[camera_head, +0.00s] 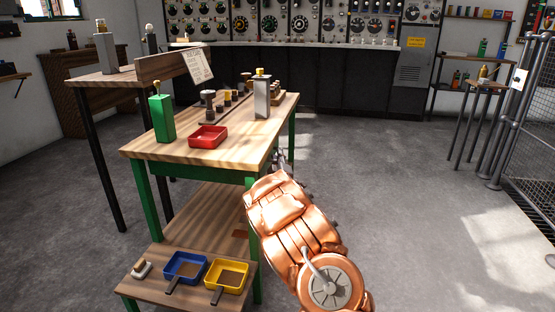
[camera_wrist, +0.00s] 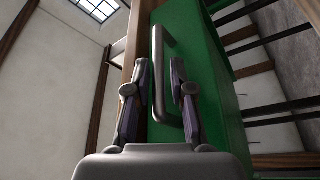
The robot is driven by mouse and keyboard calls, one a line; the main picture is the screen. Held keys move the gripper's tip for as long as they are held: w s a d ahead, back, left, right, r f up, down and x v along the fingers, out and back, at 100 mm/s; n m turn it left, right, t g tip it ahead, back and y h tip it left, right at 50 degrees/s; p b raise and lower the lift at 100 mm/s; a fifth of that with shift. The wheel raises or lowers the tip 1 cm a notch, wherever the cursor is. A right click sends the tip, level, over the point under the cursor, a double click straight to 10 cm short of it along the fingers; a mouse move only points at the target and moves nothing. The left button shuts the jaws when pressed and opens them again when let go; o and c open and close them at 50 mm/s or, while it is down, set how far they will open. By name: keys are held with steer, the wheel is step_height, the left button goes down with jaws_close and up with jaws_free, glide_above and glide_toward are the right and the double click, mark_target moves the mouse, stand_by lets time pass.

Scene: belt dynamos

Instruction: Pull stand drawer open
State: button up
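The stand (camera_head: 150,150) is a table with a wooden top, green frame and lower shelf, left of centre in the head view. In the wrist view a green drawer front (camera_wrist: 215,100) carries a grey bracket handle (camera_wrist: 158,80). My gripper (camera_wrist: 160,65) is open, with one finger on each side of the handle bar and visible gaps between. In the head view my gripper (camera_head: 280,160) is at the right side of the stand, just below the top's edge, mostly hidden by my copper-coloured arm. The drawer front and handle cannot be made out there.
A green block (camera_head: 162,118), a red tray (camera_head: 208,136) and a grey block (camera_head: 262,98) stand on the top. Blue (camera_head: 172,278) and yellow (camera_head: 243,290) trays sit on a low shelf. A wire cage (camera_head: 535,130) stands far right. Floor right of the stand is clear.

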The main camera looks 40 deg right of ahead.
jaws_close()
stand_by(0.6)
